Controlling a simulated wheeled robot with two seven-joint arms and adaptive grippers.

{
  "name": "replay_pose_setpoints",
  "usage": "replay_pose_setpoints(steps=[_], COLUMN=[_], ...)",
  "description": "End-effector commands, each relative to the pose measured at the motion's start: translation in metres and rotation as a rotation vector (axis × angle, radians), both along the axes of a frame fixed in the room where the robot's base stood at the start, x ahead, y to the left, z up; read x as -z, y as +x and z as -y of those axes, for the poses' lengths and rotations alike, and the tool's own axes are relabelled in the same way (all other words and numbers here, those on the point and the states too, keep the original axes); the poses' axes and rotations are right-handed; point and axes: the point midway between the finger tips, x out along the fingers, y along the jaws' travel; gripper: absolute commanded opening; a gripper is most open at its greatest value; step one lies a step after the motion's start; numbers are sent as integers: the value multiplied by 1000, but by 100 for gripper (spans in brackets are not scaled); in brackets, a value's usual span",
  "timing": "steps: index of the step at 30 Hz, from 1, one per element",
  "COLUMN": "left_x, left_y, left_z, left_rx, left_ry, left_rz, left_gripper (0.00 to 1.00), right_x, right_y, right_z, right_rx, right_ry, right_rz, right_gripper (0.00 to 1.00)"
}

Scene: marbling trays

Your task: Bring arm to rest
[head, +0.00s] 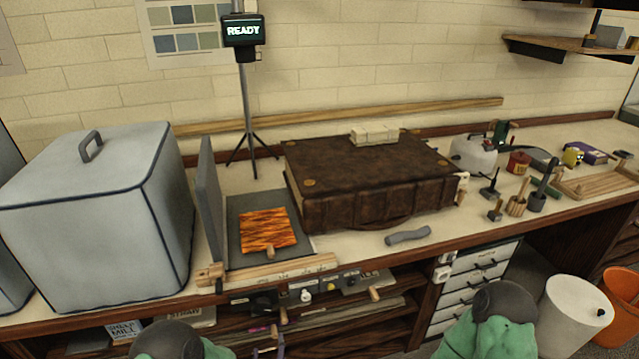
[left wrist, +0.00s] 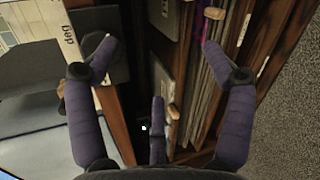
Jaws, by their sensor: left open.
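My left gripper (left wrist: 158,62) is open in the left wrist view, its purple padded fingers spread wide. Nothing shows between the fingers. Behind them are the shelves (left wrist: 180,60) under the bench, seen at a steep tilt. In the head view, green and dark parts of my own arms show at the bottom edge, left and right of centre. I cannot make out the left gripper clearly there. My right gripper is not in view.
The bench (head: 350,262) holds a grey lidded box (head: 90,225), an orange patterned sheet (head: 268,230), a large brown book-like case (head: 370,170) and small tools at right. A white bin (head: 570,315) and an orange bucket (head: 622,300) stand on the floor at right.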

Motion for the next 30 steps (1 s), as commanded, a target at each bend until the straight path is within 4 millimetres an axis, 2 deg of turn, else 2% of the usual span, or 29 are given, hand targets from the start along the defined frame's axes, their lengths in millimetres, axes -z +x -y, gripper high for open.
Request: replay_pose_setpoints(steps=[5,8,11,15,21,24,27,30], left_x=[32,48,62,76,83,82,81,80], left_y=[-16,-32,-54,-93,-156,-181,-198,-206], left_z=[6,10,14,20,28,30,32,32], left_rx=[256,437,639,957,1425,1604,1722,1781], left_ry=[270,408,532,681,825,863,885,895], left_rz=[-278,-406,-514,-617,-651,-627,-600,-581], left_gripper=[82,82,82,82,82,82,82,82], right_x=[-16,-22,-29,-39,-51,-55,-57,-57], right_y=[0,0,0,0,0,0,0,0], right_z=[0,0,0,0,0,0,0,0], right_rx=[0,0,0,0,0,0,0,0], right_ry=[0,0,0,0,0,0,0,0], right_rz=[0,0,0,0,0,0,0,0], right_gripper=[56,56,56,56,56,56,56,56])
